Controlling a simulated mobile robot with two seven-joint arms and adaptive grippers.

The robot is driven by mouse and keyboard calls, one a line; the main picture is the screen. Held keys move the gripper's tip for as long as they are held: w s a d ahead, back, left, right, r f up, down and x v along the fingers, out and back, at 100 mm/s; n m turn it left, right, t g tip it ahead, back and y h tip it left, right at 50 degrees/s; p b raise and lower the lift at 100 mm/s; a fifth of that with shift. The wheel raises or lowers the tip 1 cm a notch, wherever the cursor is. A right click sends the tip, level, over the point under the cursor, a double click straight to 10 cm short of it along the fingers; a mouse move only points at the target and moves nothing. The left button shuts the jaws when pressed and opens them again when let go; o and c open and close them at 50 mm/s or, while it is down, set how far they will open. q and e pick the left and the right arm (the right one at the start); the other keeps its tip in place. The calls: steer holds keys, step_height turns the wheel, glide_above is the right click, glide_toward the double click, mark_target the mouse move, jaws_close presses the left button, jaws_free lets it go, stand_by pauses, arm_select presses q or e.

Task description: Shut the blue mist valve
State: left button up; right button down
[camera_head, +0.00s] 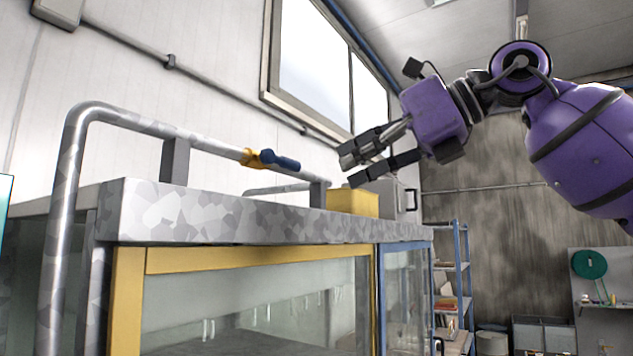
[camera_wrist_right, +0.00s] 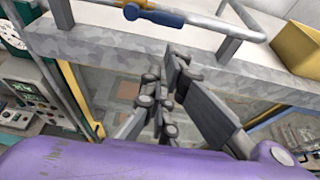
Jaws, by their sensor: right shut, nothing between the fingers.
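The blue mist valve has a blue lever handle (camera_head: 283,162) and a yellow body (camera_head: 250,157), on a metal pipe (camera_head: 205,143) above the grey speckled top of a cabinet. The handle points right, roughly along the pipe. The handle also shows at the top of the right wrist view (camera_wrist_right: 160,16). My right gripper (camera_head: 353,168) is shut and empty, to the right of the handle and apart from it. In the wrist view its fingers (camera_wrist_right: 168,78) are in front of the cabinet top's edge, below the handle. My left gripper is out of view.
The cabinet top (camera_head: 200,215) lies under the pipe, held by upright brackets (camera_head: 174,161). A yellow box (camera_head: 353,202) and a grey case stand on its right end. A blue shelf rack (camera_head: 462,285) stands behind. The space just around the handle looks clear.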

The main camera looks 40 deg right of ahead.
mark_target(282, 161)
steer(key=x, duration=1)
steer(key=shift+b, duration=0.35)
steer(key=shift+s, duration=0.15)
